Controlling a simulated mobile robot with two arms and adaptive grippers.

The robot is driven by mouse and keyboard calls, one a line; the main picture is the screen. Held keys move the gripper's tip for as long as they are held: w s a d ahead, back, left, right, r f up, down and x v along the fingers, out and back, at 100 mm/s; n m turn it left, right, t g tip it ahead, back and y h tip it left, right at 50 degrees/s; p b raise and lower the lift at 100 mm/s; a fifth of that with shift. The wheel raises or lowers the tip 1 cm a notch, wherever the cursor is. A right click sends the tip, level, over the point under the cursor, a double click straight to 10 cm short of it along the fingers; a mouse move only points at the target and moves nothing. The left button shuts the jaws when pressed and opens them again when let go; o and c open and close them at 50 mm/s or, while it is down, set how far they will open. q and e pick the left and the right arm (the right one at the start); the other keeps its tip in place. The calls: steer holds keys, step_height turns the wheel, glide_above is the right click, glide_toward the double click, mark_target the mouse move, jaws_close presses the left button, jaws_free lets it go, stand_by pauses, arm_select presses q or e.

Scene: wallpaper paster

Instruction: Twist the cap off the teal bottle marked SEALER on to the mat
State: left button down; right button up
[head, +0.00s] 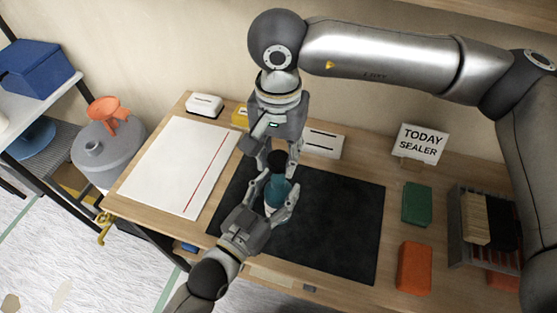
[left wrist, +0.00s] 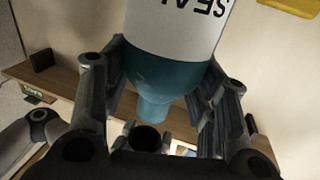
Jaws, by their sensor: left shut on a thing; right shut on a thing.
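The teal bottle (head: 278,190) is over the dark mat (head: 335,225), with my left gripper (head: 279,204) shut around its sides. I cannot tell whether its base touches the mat. In the left wrist view, the bottle (left wrist: 172,70) shows a white label with upside-down letters "SEAL" and a bare-looking teal neck. My right gripper (head: 277,160) reaches down from above and is shut on the black cap (head: 277,158). The cap (left wrist: 146,138) also shows in the left wrist view, just beyond the neck end, seemingly apart from it by a small gap.
A white sheet (head: 178,165) lies left of the mat. A TODAY SEALER sign (head: 419,145), a green block (head: 416,204), an orange block (head: 414,267) and a rack (head: 470,255) stand at the right. The mat's right half is clear.

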arm_select(q)
steer(key=shift+c, duration=2.4)
jaws_free()
